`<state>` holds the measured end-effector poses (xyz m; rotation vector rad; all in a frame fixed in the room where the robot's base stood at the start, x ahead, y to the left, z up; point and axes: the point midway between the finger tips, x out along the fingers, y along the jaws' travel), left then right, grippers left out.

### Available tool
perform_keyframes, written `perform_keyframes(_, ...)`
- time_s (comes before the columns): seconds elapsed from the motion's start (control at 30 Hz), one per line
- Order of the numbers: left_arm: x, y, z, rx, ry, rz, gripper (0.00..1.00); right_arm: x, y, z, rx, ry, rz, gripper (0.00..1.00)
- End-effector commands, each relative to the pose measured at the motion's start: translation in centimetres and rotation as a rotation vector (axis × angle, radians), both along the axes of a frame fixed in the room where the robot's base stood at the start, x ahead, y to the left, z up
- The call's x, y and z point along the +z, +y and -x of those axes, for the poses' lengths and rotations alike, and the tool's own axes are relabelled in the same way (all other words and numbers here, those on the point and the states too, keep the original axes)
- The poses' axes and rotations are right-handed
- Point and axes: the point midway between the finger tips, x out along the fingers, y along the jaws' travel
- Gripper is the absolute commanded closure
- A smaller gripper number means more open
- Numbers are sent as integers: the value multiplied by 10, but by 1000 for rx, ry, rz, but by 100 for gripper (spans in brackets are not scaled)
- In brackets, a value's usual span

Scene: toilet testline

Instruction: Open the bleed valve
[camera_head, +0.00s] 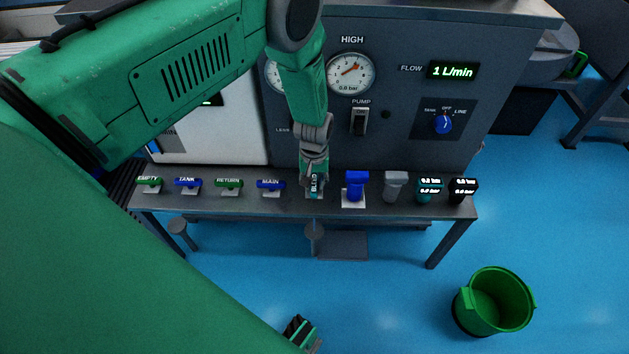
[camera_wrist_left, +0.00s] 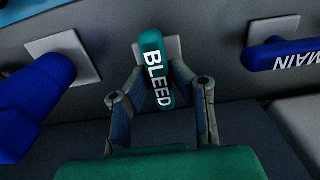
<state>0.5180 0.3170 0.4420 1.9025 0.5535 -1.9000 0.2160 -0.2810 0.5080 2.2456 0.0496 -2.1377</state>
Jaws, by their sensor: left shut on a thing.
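The bleed valve is a teal handle marked BLEED on a pale square plate. In the head view the bleed valve (camera_head: 314,184) is on the bench front, mostly covered by my left gripper (camera_head: 315,172). In the left wrist view the bleed valve handle (camera_wrist_left: 154,70) points toward the camera, between the two fingers of my left gripper (camera_wrist_left: 158,85). The left gripper is shut on the handle, with a finger on each side. The handle lies lengthwise out from the bench, unlike the sideways MAIN handle. My right gripper cannot be made out clearly.
The MAIN valve (camera_head: 270,186) is left of the bleed valve and a blue fitting (camera_head: 356,188) is close on its right. RETURN (camera_head: 229,187), TANK (camera_head: 188,185) and EMPTY (camera_head: 149,184) handles are farther left. The flow display (camera_head: 453,71) reads 1 L/min. A green bucket (camera_head: 500,300) stands on the floor.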

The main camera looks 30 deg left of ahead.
Motion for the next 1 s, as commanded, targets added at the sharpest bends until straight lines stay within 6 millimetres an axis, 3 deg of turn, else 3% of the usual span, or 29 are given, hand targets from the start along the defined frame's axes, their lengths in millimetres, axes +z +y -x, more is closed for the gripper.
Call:
perform_keyframes(0.03,-4,-1,8,2,18,3,100,0,0,0,0,0,0,60)
perform_keyframes(0.17,-4,-2,8,2,19,4,100,0,0,0,0,0,0,60)
perform_keyframes(0.2,-4,-2,8,2,19,4,71,0,0,0,0,0,0,60)
perform_keyframes(0.23,-4,-2,7,1,18,3,62,0,0,0,0,0,0,60)
perform_keyframes(0.67,8,-1,1,0,4,1,62,1,0,2,0,-3,0,60)
perform_keyframes(1.0,75,-1,1,0,5,2,62,1,0,2,0,-3,0,60)
